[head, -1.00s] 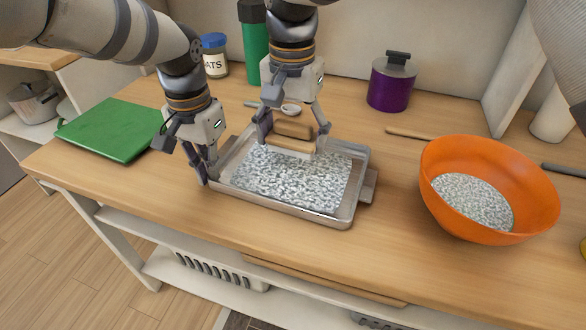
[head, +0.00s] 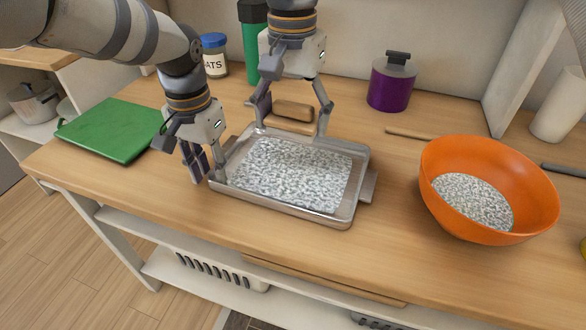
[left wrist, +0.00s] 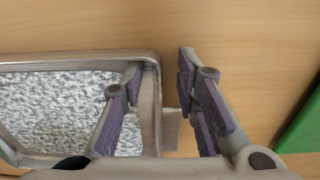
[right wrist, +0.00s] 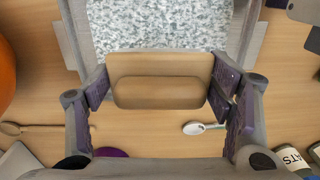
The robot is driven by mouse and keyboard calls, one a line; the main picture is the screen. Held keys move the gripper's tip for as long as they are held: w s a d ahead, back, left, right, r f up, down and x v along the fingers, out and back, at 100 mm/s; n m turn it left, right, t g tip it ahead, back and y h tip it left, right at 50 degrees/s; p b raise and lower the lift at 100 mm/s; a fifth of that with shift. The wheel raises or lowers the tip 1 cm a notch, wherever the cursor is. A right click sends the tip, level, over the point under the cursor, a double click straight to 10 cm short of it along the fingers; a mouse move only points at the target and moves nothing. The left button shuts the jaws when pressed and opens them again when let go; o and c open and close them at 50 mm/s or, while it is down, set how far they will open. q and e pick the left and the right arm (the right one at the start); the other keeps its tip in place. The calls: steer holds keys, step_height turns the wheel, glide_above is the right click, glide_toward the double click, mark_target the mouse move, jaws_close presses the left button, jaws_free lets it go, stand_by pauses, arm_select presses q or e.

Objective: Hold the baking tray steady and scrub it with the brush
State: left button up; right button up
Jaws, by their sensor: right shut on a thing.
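The metal baking tray (head: 352,205) lies on the worktop with a grey-white speckled layer over its floor. My right gripper (head: 291,107) is shut on the wooden brush (head: 293,112) at the tray's far rim. The brush also shows between the fingers in the right wrist view (right wrist: 160,78); its bristles are hidden. My left gripper (head: 208,172) is open at the tray's left end. In the left wrist view (left wrist: 160,100) one finger is over the inner side of the rim and the other is outside, with a gap around the end handle (left wrist: 171,128).
An orange bowl (head: 540,190) with similar speckled contents stands right of the tray. A green board (head: 110,130) lies at the left. A purple pot (head: 391,88), an oats jar (head: 214,58) and a green bottle (head: 252,50) stand behind. A wooden spoon (head: 408,134) lies behind the bowl.

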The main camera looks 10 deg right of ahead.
arm_select(q)
step_height(320, 180, up, 12)
stand_by(0.5)
